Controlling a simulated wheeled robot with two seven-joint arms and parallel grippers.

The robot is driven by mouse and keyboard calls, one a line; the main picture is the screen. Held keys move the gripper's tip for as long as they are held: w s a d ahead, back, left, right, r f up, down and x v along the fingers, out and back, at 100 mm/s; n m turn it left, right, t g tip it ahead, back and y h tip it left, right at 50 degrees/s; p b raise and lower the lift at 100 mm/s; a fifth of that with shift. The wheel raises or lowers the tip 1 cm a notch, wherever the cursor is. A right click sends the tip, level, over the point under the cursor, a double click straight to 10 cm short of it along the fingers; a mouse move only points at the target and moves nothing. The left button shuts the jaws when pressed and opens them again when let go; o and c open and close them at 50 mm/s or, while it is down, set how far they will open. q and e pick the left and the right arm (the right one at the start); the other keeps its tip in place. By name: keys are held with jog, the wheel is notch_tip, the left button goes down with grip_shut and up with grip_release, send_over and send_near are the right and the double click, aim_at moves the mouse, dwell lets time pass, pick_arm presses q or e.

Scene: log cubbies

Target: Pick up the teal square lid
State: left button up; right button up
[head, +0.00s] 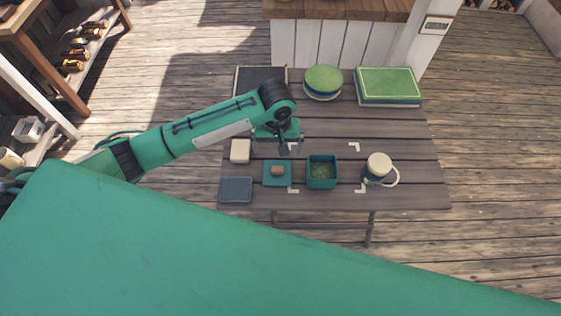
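The teal square lid (269,181) lies flat on the dark plank table and has a small brown knob on top. A teal square container (321,182), open at the top with greenish contents, stands just to its right, slightly apart. My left gripper (276,148) points down just behind the lid. Its fingers look spread apart with nothing between them, and it does not appear to touch the lid. My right gripper is not in view.
A cream block (240,151) and a dark blue-grey square (236,190) lie left of the lid. A mug (377,171) stands right of the container. Round green-topped stack (323,80), green rectangular box (389,85) and dark panel (259,81) sit at the back.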

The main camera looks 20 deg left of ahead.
pick_arm(q)
send_over(277, 168)
notch_tip(277, 168, down, 7)
jog(key=shift+p, duration=0.4)
jog(key=shift+f, duration=0.3)
jog(key=shift+f+p, duration=0.4)
jog(key=shift+f, duration=0.15)
notch_tip(277, 168, down, 3)
jog(key=shift+f+p, duration=0.2)
jog(key=shift+p, duration=0.2)
jog(key=shift+f, duration=0.35)
jog(key=c, duration=0.8)
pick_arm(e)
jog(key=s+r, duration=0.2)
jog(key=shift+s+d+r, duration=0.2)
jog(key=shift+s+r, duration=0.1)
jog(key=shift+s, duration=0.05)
pick_arm(q)
jog(key=shift+r, duration=0.1)
